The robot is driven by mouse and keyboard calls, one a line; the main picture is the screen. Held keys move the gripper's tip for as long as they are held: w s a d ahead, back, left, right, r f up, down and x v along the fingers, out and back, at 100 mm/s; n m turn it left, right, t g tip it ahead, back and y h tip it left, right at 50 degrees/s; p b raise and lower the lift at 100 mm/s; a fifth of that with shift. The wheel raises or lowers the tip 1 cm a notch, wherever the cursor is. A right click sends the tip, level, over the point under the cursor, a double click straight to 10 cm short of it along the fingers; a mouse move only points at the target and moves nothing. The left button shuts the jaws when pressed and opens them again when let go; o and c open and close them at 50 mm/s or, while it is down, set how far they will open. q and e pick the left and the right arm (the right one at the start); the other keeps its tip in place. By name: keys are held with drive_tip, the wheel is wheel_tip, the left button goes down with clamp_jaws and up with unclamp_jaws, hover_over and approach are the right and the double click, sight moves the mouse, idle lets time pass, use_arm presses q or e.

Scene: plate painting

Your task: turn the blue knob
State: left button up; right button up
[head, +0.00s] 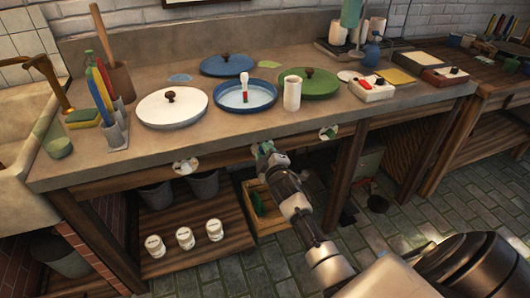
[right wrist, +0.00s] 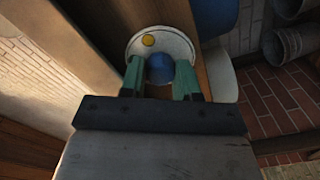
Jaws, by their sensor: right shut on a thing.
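The blue knob (right wrist: 159,68) shows in the right wrist view, between the two green fingers of my right gripper (right wrist: 160,78). The gripper is shut on it. Behind the knob is a round white dial (right wrist: 178,43) with a yellow dot (right wrist: 149,40) at its upper left. In the head view my right gripper (head: 265,150) is at the front edge of the counter, and its fingers hide the knob. My left gripper is not in view.
Two other round dials sit on the counter front, one to the left (head: 186,166) and one to the right (head: 328,132). A wooden crate (head: 268,225) stands below.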

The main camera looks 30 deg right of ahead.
drive_tip(key=shift+f, duration=0.1)
idle(0.3)
drive_tip(key=o, duration=0.9)
drive_tip(key=shift+s, duration=0.15)
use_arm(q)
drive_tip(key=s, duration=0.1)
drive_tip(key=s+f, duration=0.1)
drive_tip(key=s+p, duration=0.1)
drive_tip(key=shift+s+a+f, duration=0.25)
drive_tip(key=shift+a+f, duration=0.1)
use_arm(e)
drive_tip(key=v, duration=1)
drive_tip(key=shift+s, duration=0.3)
